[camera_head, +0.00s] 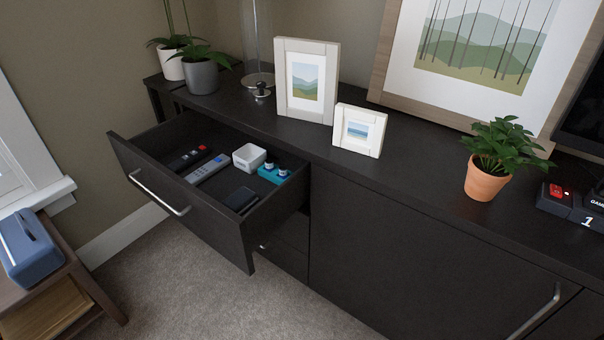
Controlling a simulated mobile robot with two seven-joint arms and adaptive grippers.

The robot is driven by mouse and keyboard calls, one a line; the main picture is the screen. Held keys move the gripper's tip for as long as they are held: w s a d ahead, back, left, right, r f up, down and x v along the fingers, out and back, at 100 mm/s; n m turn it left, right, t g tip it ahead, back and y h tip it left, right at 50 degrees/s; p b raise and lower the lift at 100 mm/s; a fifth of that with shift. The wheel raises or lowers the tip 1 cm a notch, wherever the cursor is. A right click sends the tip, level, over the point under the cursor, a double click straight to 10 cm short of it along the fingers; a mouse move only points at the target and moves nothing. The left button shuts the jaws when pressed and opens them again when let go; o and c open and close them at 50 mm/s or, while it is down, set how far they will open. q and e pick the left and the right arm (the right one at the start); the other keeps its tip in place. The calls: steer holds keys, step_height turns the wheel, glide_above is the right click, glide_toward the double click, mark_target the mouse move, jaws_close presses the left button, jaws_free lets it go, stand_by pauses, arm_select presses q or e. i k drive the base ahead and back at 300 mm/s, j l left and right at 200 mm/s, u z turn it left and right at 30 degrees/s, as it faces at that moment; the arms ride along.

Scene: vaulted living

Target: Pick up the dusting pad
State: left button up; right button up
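I cannot tell for sure which thing is the dusting pad. A blue, rounded block (29,247) with a dark strip like a handle on top sits on the small wooden side table (60,272) at the left edge; it may be the pad. A small dark, flat block (241,199) lies in the open drawer (166,165), near its front right part. Neither of my grippers is in view.
The drawer also holds a black remote (188,159), a grey remote (208,168), a white square dish (249,157) and a teal holder (274,173). Picture frames (308,81) and a potted plant (486,183) stand on the dark cabinet (402,183). Carpet (185,285) below is clear.

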mark_target(243, 198)
steer(key=z, duration=2)
steer(key=u, duration=2.4)
steer(key=i+j, duration=0.5)
steer(key=k+j+z, duration=0.2)
steer(key=i+u, duration=0.1)
steer(key=i+j, duration=0.05)
steer(key=i, duration=0.05)
